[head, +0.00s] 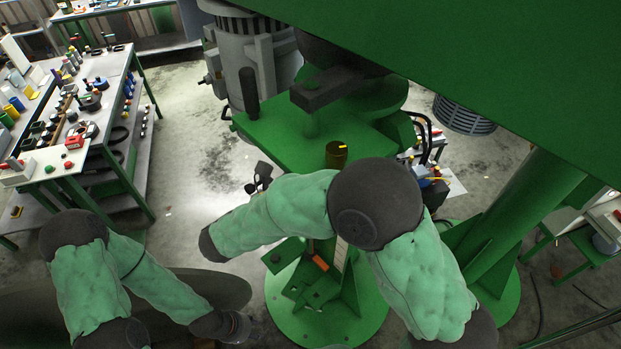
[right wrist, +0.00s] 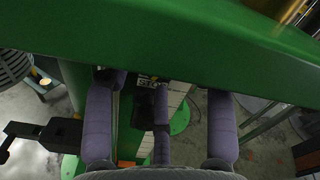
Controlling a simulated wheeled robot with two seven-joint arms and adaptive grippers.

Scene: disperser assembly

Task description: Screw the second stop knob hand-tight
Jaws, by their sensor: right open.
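In the right wrist view the open fingers of my right gripper (right wrist: 162,130) stand spread in front of the green column. A label reading STOP (right wrist: 153,83) and a light scale strip (right wrist: 177,98) show on the column. A dark part (right wrist: 143,108) below the label sits between the fingers; it may be the stop knob, but I cannot tell, nor whether a finger touches it. In the head view my right forearm hides my right gripper. My left gripper (head: 238,327) is low at the left of the machine, dark, its fingers unclear. The scale strip also shows in the head view (head: 341,254).
A green machine plate (head: 285,135) carries a brass-coloured cylinder (head: 336,155). A large green beam (head: 480,45) hangs overhead. A workbench (head: 105,70) with loose items stands at the left, with open floor (head: 190,140) between.

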